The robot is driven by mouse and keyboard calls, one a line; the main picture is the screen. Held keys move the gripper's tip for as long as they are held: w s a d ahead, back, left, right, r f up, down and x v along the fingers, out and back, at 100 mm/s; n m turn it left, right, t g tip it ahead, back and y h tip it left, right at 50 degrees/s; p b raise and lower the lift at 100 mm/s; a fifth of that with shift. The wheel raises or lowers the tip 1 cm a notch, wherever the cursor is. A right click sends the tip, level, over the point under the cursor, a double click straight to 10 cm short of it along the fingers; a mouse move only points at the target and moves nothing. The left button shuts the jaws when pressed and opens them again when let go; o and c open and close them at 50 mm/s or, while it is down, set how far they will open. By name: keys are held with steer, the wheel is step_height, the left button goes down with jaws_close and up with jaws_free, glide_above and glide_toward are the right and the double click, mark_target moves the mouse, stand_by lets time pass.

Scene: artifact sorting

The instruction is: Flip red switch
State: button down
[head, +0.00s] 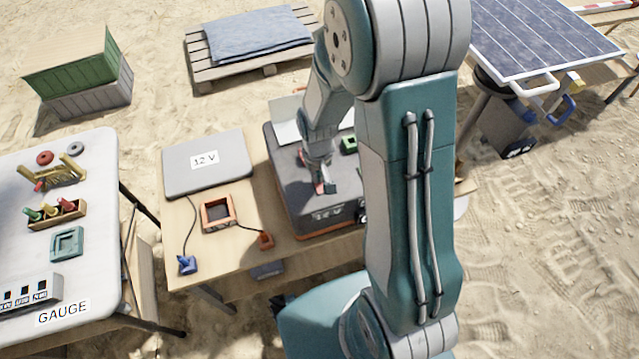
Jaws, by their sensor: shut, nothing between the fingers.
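A dark grey box (288,178) with an orange lower edge stands on the wooden table, right of its middle. My gripper (325,188) is shut and points down at the top of this box. A small red part (319,187), which may be the red switch, shows right at my fingertips. I cannot tell whether the fingers touch it or which way it is tilted. A green part (348,144) sits farther back on the box, partly hidden by my arm. My arm also hides the right side of the box.
On the wooden table (180,225) are a grey 12 V panel (207,164), an orange square frame (217,212), a red-orange plug (266,240) and a blue plug (187,264) on cables. A white GAUGE table (95,240) stands left. A solar panel (540,35) stands back right.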

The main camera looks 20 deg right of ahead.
steer(key=shift+f, duration=0.4)
steer(key=shift+r, duration=3.5)
steer(key=shift+r, duration=0.1)
